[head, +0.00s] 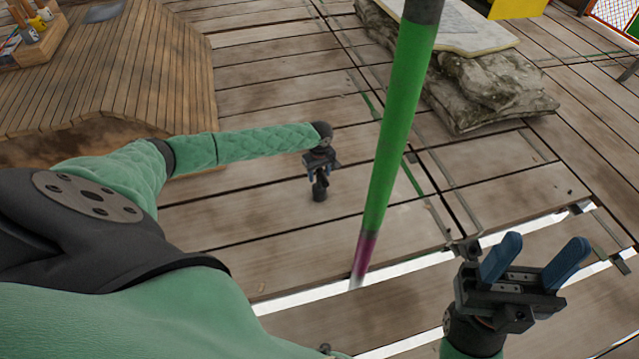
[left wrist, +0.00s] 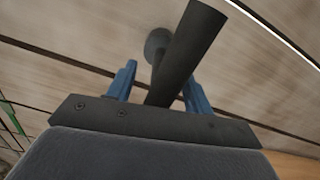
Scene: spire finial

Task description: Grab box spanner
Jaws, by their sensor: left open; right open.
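The box spanner is a dark grey tool standing on the plank floor. Its lower end (head: 320,192) shows below my left gripper (head: 322,168) in the head view. In the left wrist view a thick dark bar of the spanner (left wrist: 184,55) runs between the two blue fingers of my left gripper (left wrist: 160,90), with a thinner stem and a round end behind it. The fingers are apart, one on each side; a gap shows at the left finger. My right gripper (head: 535,262) is open and empty at the lower right.
A green pole (head: 398,120) with a purple band stands between my two grippers in the head view. Stone-like sacks (head: 490,90) lie at the upper right. A raised wooden deck (head: 110,75) with a tool box is at the upper left. Gaps run between the floor planks.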

